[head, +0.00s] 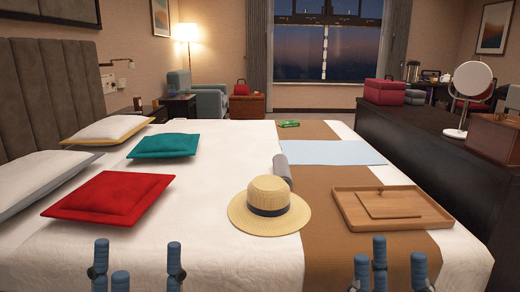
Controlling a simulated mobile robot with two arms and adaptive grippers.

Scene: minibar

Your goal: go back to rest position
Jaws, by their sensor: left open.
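My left gripper (140,268) is at the bottom left of the head view, with its blue-grey fingers pointing up and spread apart. My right gripper (393,270) is at the bottom right, its fingers also up and apart. Both are at the near edge of the bed (225,215), and nothing shows between their fingers. The wrists and arms are cut off by the lower edge of the picture.
On the bed lie a straw hat (268,203), a wooden tray (432,213), a grey roll (282,168), a light blue cloth (330,152) and several pillows, one red (110,196). A dark cabinet (420,150) stands to the right.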

